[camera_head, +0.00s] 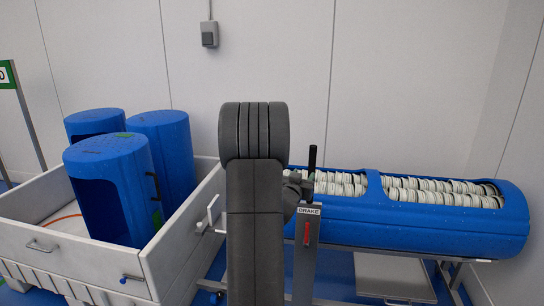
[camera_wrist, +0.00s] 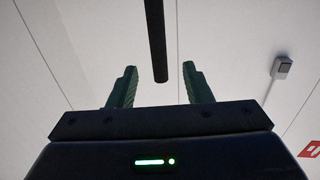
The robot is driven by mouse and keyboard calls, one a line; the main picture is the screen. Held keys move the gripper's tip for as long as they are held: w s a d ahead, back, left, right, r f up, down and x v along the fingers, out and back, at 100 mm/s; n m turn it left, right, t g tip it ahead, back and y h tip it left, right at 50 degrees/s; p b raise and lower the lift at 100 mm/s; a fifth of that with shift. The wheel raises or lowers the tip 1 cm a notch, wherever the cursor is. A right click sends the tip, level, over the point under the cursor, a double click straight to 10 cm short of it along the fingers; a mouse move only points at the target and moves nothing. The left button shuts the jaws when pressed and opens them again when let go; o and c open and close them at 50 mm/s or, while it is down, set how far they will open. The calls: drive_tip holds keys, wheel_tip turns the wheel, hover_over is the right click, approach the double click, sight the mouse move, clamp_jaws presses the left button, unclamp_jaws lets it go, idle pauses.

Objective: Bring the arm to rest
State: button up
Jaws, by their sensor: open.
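My arm (camera_head: 254,200) stands upright in the middle of the head view, folded in dark grey links. My gripper (camera_wrist: 160,88) shows in the wrist view, with its two green fingers wide apart. No object is clamped between them. A dark bar (camera_wrist: 156,40) comes down from the top of the wrist view, in line with the gap; I cannot tell how far off it is. The head view does not clearly show the fingers.
A white-walled crate (camera_head: 80,272) at left holds upright blue tubs (camera_head: 105,190). At right a blue tub (camera_head: 420,222) lies on a stand, filled with pale rolled or stacked pieces. A post with a BRAKE label (camera_head: 308,211) stands close right of my arm. A wall box (camera_head: 209,34) hangs behind.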

sight(311, 164)
drive_tip(key=p+x, duration=0.1)
drive_tip(key=x, duration=1.1)
drive_tip(key=shift+w+d+p, duration=0.25)
drive_tip(key=shift+w+p, duration=0.05)
drive_tip(key=shift+p, duration=0.05)
drive_tip(key=shift+s+a, duration=0.1)
